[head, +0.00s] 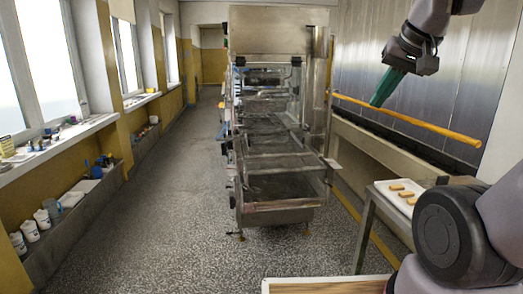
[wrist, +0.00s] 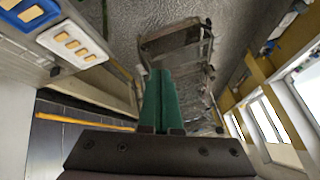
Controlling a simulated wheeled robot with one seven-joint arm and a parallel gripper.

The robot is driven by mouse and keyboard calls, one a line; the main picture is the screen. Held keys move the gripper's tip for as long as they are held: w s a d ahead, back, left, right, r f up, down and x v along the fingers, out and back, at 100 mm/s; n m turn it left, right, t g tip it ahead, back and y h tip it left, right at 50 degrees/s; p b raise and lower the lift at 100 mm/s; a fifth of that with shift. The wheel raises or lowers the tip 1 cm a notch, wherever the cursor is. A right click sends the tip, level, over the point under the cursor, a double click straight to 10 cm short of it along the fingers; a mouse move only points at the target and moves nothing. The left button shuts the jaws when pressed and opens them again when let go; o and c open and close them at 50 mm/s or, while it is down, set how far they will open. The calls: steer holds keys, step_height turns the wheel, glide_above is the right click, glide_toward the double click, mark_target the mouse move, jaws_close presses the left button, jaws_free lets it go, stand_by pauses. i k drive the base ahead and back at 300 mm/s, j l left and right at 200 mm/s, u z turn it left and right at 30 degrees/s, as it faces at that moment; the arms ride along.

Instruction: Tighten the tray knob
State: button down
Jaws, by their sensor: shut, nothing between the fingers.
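The enrober (head: 277,130) stands in the middle of the head view, a long steel machine with open mesh sections. Its tray end (head: 280,213) faces me. Small dark parts show along its left side, but I cannot tell which one is the tray knob. My gripper (head: 377,103) has green fingers and hangs in the air to the right of the enrober, pointing down and left. Its fingers are shut together with nothing between them. In the wrist view the green fingers (wrist: 162,73) lie side by side, with the enrober (wrist: 178,38) beyond them, apart from it.
A yellow rail (head: 410,120) runs along the right wall above a long trough. A white tray (head: 385,188) with biscuits lies on a side table at right. Windowsills with jars and tubs (head: 42,219) line the left. The speckled floor (head: 160,220) left of the enrober is clear.

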mark_target(233, 202)
steer(key=j+u, duration=0.15)
steer(key=j, duration=0.35)
steer(key=k+j+u, duration=0.1)
steer(key=j, duration=0.35)
steer(key=i+j, duration=1.05)
